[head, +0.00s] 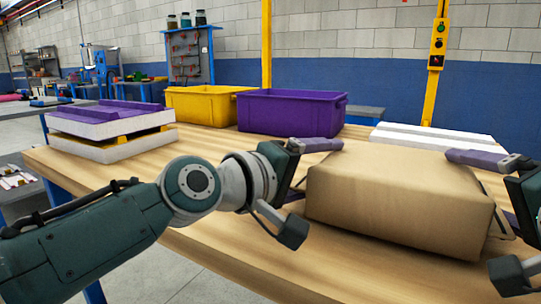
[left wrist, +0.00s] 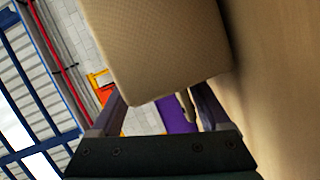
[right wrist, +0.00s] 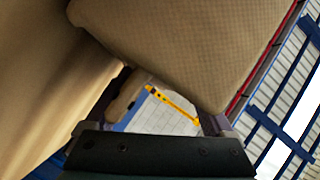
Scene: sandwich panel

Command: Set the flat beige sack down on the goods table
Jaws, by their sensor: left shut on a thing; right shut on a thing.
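The flat beige sack (head: 400,190) lies level between my two grippers, over the front right of the wooden goods table (head: 240,160). My left gripper (head: 314,174) is shut on its left end, one finger over the top and one lower down. My right gripper (head: 490,188) is shut on its right end in the same way; its lower finger is mostly hidden. The sack also fills the jaws in the left wrist view (left wrist: 155,45) and the right wrist view (right wrist: 185,40). The sack is close to the tabletop; I cannot tell whether its underside touches.
A purple crate (head: 290,115) and a yellow crate (head: 200,105) stand along the back. White slabs with a purple piece on top (head: 110,122) are at the back left. A flat white stack (head: 430,138) lies behind the sack. The table's middle left is clear.

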